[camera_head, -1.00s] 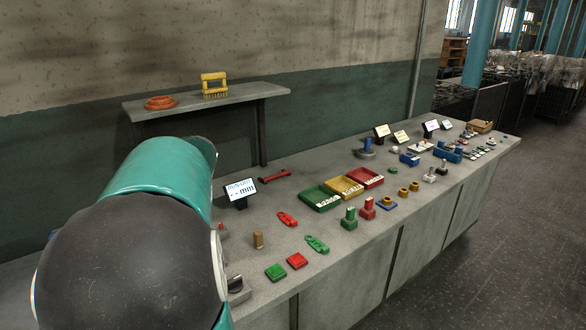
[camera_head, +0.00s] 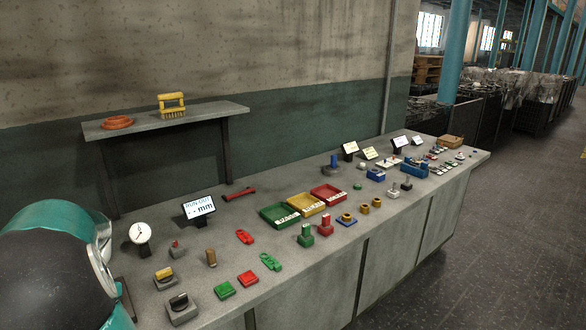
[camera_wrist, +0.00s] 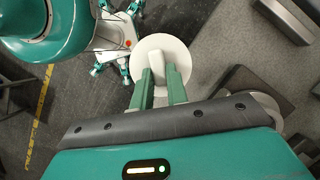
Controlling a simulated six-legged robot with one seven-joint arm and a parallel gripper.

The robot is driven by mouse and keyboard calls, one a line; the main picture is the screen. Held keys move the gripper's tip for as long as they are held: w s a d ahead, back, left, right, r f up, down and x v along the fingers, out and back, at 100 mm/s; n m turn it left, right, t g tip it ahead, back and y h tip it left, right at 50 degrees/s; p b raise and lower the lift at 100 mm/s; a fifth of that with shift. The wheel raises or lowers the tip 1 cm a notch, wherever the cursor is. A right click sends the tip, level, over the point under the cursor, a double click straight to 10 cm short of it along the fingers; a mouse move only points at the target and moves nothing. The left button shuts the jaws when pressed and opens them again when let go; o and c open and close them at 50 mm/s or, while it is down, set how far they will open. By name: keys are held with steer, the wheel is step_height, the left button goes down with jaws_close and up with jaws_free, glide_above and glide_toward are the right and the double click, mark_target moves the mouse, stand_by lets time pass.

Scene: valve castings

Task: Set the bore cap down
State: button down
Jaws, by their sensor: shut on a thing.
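In the wrist view my gripper (camera_wrist: 160,76) is shut on the upright grip of a white round cap (camera_wrist: 181,50), which I take to be the bore cap. Its disc lies beyond the fingertips, with grey surface showing around it. I cannot tell whether its underside touches anything. In the head view neither the gripper nor the cap shows; only part of my arm is at the lower left.
The long grey bench (camera_head: 300,262) holds a dial gauge (camera_head: 139,232), a display (camera_head: 199,208), green, yellow and red trays (camera_head: 281,215), and small blocks. A wall shelf (camera_head: 205,117) stands behind. In the wrist view dark blocks (camera_wrist: 288,18) lie at right.

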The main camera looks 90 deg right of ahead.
steer(key=w+a+f+n+g+h, duration=0.2)
steer(key=w+a+f+n, duration=0.7)
steer(key=a, duration=0.4)
steer(key=w+a+f+n+g+h, duration=0.2)
steer(key=w+a+f+n, duration=0.7)
steer(key=w+a, duration=0.2)
steer(key=shift+w+a+f+n+g, duration=0.2)
steer(key=shift+a+f+n+g, duration=0.2)
steer(key=shift+a, duration=0.55)
